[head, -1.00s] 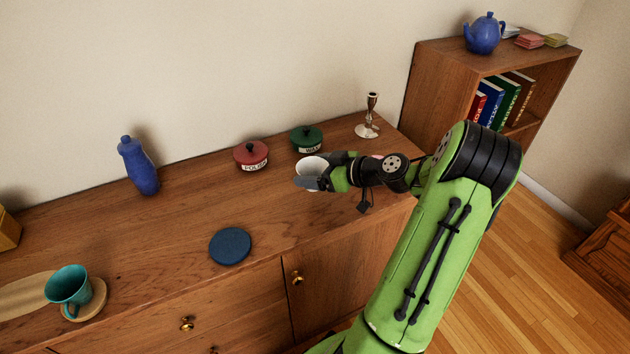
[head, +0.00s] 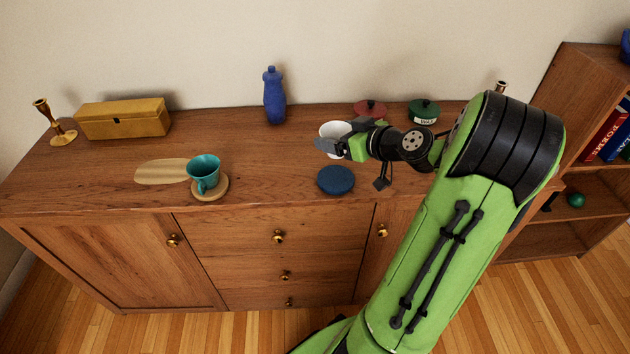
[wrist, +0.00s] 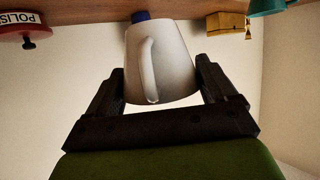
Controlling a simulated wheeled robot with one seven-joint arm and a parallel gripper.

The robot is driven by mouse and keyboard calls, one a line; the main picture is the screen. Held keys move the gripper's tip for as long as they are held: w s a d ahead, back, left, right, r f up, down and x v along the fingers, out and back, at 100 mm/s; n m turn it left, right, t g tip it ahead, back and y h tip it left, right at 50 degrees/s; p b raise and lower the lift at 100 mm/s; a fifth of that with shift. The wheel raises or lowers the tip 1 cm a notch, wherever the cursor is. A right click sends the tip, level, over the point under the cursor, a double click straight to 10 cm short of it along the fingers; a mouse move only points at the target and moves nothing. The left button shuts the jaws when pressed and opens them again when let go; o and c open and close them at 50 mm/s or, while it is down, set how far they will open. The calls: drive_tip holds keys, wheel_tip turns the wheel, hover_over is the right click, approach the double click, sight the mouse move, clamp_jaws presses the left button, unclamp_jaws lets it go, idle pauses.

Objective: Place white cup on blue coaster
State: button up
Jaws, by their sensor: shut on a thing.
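The white cup (head: 334,131) is held in my gripper (head: 330,148), which is shut on it. In the wrist view the cup (wrist: 172,62) sits between the two dark fingers of my gripper (wrist: 160,90), its handle facing the camera. In the head view the fingers and wrist hide part of the cup. The blue coaster (head: 335,180) lies flat and bare on the sideboard top, nearer the front edge, just below the cup in the picture. How high the cup is above the wood is hard to tell.
A teal cup (head: 204,172) stands on a round wooden coaster (head: 211,190) to the left. A blue bottle (head: 274,95), a red pot (head: 368,108) and a green pot (head: 424,110) stand along the back of the sideboard (head: 120,188). A yellow box (head: 123,118) is at back left.

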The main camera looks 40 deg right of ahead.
wheel_tip(320, 180, down, 8)
drive_tip(key=b, duration=0.2)
drive_tip(key=shift+d+f+b, duration=0.15)
drive_tip(key=shift+f+b, duration=0.05)
drive_tip(key=shift+b, duration=0.2)
drive_tip(key=o, duration=0.9)
drive_tip(key=shift+o, duration=0.2)
drive_tip(key=shift+r, duration=0.15)
drive_tip(key=a+p+v, duration=0.1)
drive_tip(key=p+v, duration=0.2)
drive_tip(key=v, duration=0.9)
drive_tip(key=w+a+n+g+y, duration=0.25)
drive_tip(key=a+g, duration=0.45)
drive_tip(key=a, duration=1)
drive_tip(key=s+a+r+m+h, duration=0.3)
drive_tip(key=s+a+r, duration=0.1)
drive_tip(key=s+a, duration=0.5)
drive_tip(key=shift+s+r+g, duration=0.35)
drive_tip(key=shift+s+g, duration=0.05)
drive_tip(key=shift+s, duration=0.75)
